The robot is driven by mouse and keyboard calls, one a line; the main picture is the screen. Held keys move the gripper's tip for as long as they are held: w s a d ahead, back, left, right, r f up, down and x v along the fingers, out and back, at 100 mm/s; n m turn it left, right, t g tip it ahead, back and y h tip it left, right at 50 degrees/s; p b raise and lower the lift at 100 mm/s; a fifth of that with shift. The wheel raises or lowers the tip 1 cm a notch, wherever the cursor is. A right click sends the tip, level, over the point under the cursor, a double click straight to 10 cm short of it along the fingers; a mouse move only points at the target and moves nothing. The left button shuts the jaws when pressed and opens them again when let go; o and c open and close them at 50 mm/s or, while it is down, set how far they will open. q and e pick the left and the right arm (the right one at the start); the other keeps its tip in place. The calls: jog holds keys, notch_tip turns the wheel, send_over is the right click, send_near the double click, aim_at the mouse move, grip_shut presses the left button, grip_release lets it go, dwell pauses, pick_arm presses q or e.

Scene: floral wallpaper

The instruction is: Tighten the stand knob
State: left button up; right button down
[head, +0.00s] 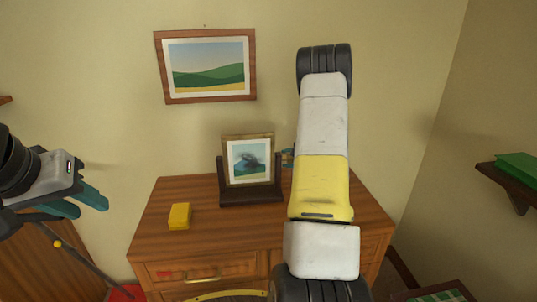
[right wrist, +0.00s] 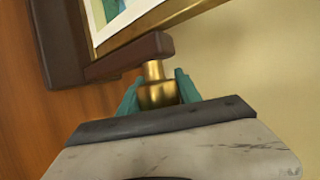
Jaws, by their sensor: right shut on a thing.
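A brass knob (right wrist: 158,93) sticks out from the side of the dark wooden stand (right wrist: 128,55) in the right wrist view. My right gripper (right wrist: 158,90) has its two teal fingers on either side of the knob and is shut on it. In the head view the stand (head: 250,197) stands on the dresser and holds a small framed landscape picture (head: 249,161).
A yellow block (head: 180,216) lies on the dresser top (head: 200,192), left of the stand. A larger landscape picture (head: 206,66) hangs slightly tilted on the wall. A shelf with a green book (head: 518,166) is at the right.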

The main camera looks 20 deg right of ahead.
jog(key=g, duration=0.2)
jog(key=m+g, duration=0.1)
jog(key=g, duration=0.1)
jog(key=s+f+g, duration=0.1)
jog(key=g, duration=0.2)
jog(key=shift+a+m+y, duration=0.1)
jog(key=shift+m+y, duration=0.2)
jog(key=shift+y, duration=0.1)
jog(key=g, duration=0.1)
jog(key=s+g, duration=0.1)
jog(key=g, duration=0.1)
jog(key=shift+a+f+m+y, duration=0.1)
jog(key=shift+f+m+y, duration=0.1)
jog(key=shift+m+y, duration=0.15)
jog(key=shift+s+a+m+g+y, duration=0.1)
jog(key=shift+s+m+g+y, duration=0.1)
jog(key=shift+g, duration=0.5)
jog(key=shift+s+a+m+g+y, duration=0.1)
jog(key=shift+s+m+g+y, duration=0.05)
jog(key=shift+g, duration=0.55)
jog(key=shift+a, duration=0.1)
jog(key=c, duration=0.8)
grip_release()
jog(key=shift+r, duration=0.1)
